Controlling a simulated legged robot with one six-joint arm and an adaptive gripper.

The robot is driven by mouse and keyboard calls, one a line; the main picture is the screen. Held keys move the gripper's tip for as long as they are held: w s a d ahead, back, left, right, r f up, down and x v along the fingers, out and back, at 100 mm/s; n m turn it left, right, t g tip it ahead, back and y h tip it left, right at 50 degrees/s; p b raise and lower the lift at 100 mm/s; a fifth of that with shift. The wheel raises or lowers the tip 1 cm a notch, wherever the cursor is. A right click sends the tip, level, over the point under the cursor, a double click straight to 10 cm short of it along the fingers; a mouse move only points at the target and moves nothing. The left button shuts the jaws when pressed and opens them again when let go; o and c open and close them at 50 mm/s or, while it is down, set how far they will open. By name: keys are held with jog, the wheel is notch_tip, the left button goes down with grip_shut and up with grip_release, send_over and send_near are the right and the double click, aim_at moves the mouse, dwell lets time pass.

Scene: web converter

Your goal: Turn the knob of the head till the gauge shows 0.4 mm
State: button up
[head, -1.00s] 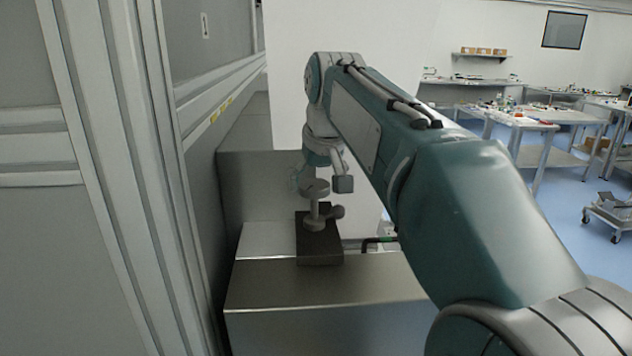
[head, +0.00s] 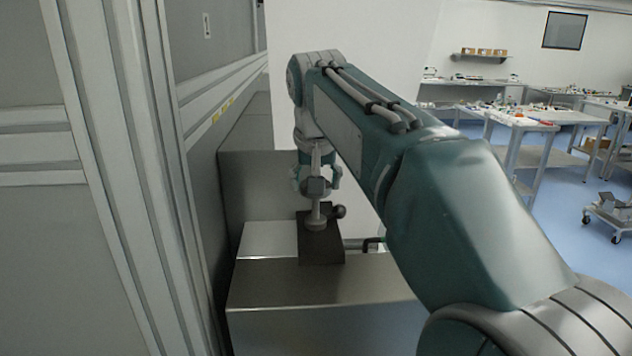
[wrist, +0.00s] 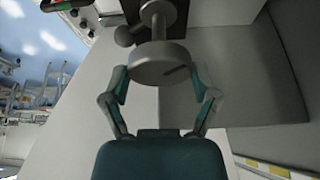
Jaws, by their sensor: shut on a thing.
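The head stands upright on a dark base block (head: 321,248), with a grey post (head: 316,217) and a small side knob (head: 339,211). Its round grey knob (wrist: 158,64) shows in the wrist view, with a short dark mark on its face. My gripper (head: 316,180) is over the top of the post in the head view and partly hides the knob. In the wrist view its two fingers stand on either side of the knob, shut on it; their tips are partly hidden by it. No gauge reading can be made out.
The block sits on a metal ledge (head: 268,286). A tall grey cabinet frame (head: 110,150) stands close on the left. A metal panel (head: 255,180) rises behind the ledge. Work tables (head: 530,130) are far off to the right, across open blue floor.

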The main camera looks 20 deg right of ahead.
jog(key=m, duration=0.2)
jog(key=m+h, duration=0.1)
jog(key=m, duration=0.1)
jog(key=shift+a+f+m+g, duration=0.15)
jog(key=shift+m+g, duration=0.15)
jog(key=shift+g, duration=0.1)
jog(key=shift+m+g+h, duration=0.6)
jog(key=shift+m+h, duration=0.1)
jog(key=shift+m, duration=1.2)
jog(key=o, duration=1)
jog(key=shift+w, duration=0.1)
jog(key=shift+a, duration=0.1)
jog(key=v, duration=1.1)
jog(key=shift+a+r, duration=0.25)
jog(key=shift+r, duration=0.1)
